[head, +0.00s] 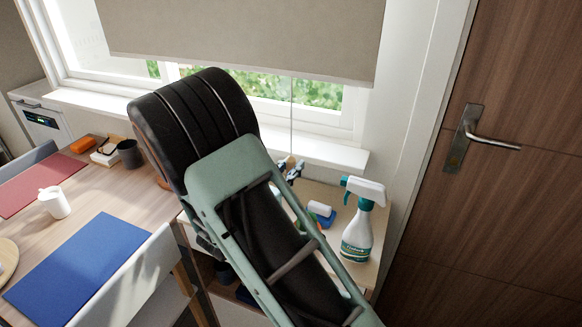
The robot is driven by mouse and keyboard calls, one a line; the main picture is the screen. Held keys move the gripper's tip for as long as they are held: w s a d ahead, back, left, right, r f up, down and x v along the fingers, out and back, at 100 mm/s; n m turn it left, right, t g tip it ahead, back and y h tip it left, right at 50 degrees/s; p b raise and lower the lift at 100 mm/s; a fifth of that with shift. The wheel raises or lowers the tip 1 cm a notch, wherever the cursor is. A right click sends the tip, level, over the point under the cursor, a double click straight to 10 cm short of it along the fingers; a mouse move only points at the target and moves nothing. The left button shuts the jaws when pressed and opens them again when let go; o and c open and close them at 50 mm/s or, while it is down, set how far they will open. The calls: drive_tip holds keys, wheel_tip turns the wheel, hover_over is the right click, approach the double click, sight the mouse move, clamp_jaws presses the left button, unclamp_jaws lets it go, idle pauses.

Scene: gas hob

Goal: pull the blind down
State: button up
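The beige roller blind (240,35) hangs partly down over the window, its bottom edge above the sill. A thin pull cord (291,115) hangs from its bottom edge. A small tan piece (290,160) shows at the cord's lower end. My gripper (289,168) shows only in small part past my arm, dark fingertips beside that tan piece. Most of the gripper is hidden by my arm. I cannot tell whether the fingers touch the piece or are shut on it.
A spray bottle (358,225) and small items (321,213) stand on the shelf top right of my arm. A wooden door (500,200) with a handle is at right. The table (145,195) with a blue mat (80,262), white cup (54,203) and chairs is at left.

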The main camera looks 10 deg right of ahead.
clamp_jaws()
drive_tip(key=shift+f+b, duration=1.6)
drive_tip(key=shift+f, duration=0.9)
drive_tip(key=shift+s+f, duration=0.1)
drive_tip(key=o, duration=0.9)
unclamp_jaws()
drive_tip(key=shift+a, duration=0.1)
drive_tip(key=shift+s+a, duration=0.2)
drive_tip(key=shift+a, duration=0.05)
drive_tip(key=v, duration=1.1)
drive_tip(key=shift+s, duration=0.1)
